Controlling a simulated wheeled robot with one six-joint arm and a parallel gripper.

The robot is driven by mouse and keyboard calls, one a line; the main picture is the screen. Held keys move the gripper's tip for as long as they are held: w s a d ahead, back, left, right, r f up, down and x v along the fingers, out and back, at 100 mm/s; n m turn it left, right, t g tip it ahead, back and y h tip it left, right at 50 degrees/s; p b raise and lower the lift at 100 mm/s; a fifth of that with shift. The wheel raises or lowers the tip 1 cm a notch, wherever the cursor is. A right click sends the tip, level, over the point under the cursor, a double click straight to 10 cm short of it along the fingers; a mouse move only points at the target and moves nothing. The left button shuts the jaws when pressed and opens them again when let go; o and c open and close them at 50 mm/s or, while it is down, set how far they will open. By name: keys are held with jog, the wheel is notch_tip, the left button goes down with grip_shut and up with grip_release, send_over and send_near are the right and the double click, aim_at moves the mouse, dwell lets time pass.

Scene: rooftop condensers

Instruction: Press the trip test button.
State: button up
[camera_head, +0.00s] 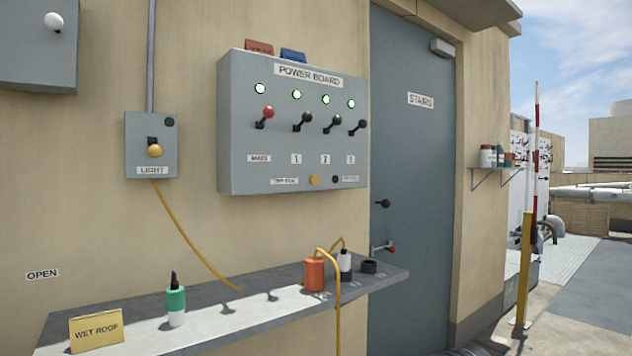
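The grey power board (240,130) hangs on the tan wall left of the door. Along its lower edge are a small white label (285,181) that seems to read "TRIP TEST", a round yellow button (314,180) just right of it, and a small black button (335,180) beside another label (351,179) too small to read. Above them are one red-knobbed lever (268,113) and several black-knobbed levers (336,121), under green lit lamps (297,94). Nothing covers the yellow button. My gripper is not in view.
A grey shelf (215,318) juts out below the board, holding a green-and-white bottle (176,305), an orange plug (314,274) with yellow cable and a "WET ROOF" sign (96,330). A light switch box (151,145) is left. A grey "STAIRS" door (412,180) is right.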

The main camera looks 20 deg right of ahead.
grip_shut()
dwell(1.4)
